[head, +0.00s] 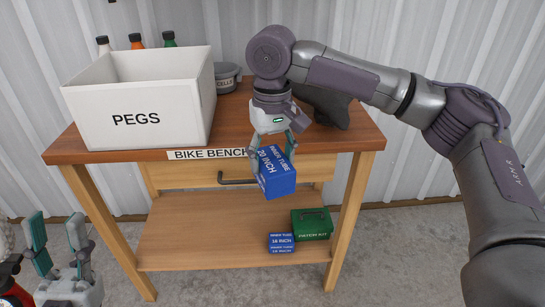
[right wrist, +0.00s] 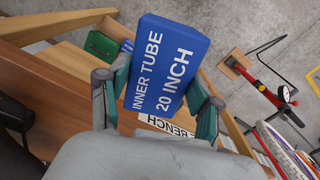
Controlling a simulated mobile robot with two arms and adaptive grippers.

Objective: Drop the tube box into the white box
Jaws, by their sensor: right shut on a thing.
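The tube box (head: 276,176) is a blue carton marked "INNER TUBE 20 INCH". My right gripper (head: 272,148) is shut on it and holds it tilted, in front of the bench's front edge, right of the white box. The tube box also fills the middle of the right wrist view (right wrist: 167,68), between the two fingers. The white box (head: 135,122), marked "PEGS", stands on the left of the bench top with its open top up. Its inside floor is hidden. My left gripper (head: 58,246) is open and empty at the lower left, away from the bench.
The wooden bench (head: 345,142) has a grey pot (head: 227,77) beside the white box and a dark object (head: 325,105) behind my right arm. Several bottles (head: 136,41) stand behind the white box.

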